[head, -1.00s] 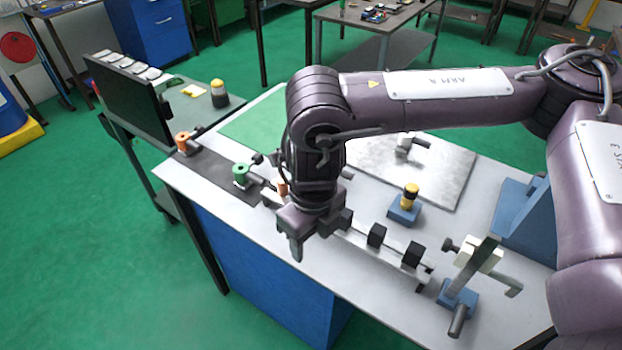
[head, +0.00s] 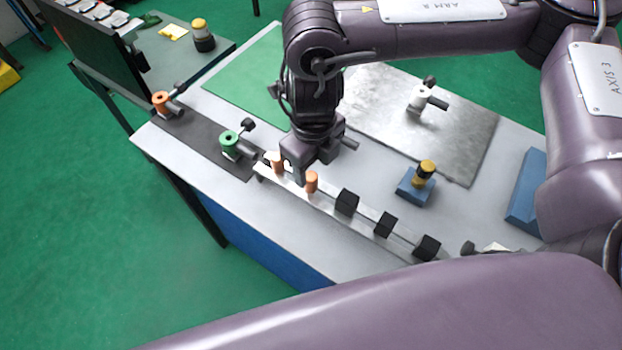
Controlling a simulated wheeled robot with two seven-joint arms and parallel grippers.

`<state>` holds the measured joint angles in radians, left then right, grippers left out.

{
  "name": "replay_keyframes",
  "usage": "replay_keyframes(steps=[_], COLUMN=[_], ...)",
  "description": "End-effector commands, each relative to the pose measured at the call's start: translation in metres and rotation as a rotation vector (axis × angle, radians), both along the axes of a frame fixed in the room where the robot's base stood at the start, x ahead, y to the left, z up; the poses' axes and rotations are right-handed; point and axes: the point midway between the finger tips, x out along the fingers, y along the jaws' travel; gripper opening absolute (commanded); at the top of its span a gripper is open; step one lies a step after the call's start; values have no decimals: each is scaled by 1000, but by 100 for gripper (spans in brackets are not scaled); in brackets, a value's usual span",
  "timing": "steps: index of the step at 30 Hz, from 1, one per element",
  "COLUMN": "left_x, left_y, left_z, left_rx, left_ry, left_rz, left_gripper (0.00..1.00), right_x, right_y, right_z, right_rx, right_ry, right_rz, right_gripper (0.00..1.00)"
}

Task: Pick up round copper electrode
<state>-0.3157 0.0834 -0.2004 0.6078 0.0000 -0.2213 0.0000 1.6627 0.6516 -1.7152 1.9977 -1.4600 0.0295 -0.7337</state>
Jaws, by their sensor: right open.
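Two copper-coloured electrodes stand in the rack (head: 335,210) along the table's front edge. The one on the right (head: 311,182) looks round. My right gripper (head: 297,170) points down over the rack's left end, close to both electrodes. It is open and I see nothing held in it. Whether its fingers touch an electrode or stand around one cannot be made out. My left gripper is not in view.
Several black blocks (head: 384,224) sit further right along the rack. An orange holder (head: 161,102) and a green holder (head: 229,142) stand on the dark strip at left. A blue block (head: 416,189) with a yellow-topped piece and a metal plate (head: 455,135) lie behind.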

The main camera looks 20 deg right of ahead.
Motion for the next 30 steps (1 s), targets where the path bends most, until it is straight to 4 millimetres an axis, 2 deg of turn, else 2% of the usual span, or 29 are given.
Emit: replay_keyframes(steps=[4,6,11,18,30], left_x=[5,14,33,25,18], left_y=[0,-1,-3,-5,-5], left_z=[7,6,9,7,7], left_rx=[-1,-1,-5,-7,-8], left_ry=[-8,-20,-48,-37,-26], left_rz=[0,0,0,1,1], left_gripper=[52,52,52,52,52], right_x=[0,1,1,2,1], right_y=[3,3,3,3,3], right_z=[-19,-29,-39,-40,-40], right_rx=[0,1,0,0,0], right_ry=[6,5,2,0,0], right_rz=[-2,-2,-2,-1,-1], right_gripper=[51,51,51,51,0])
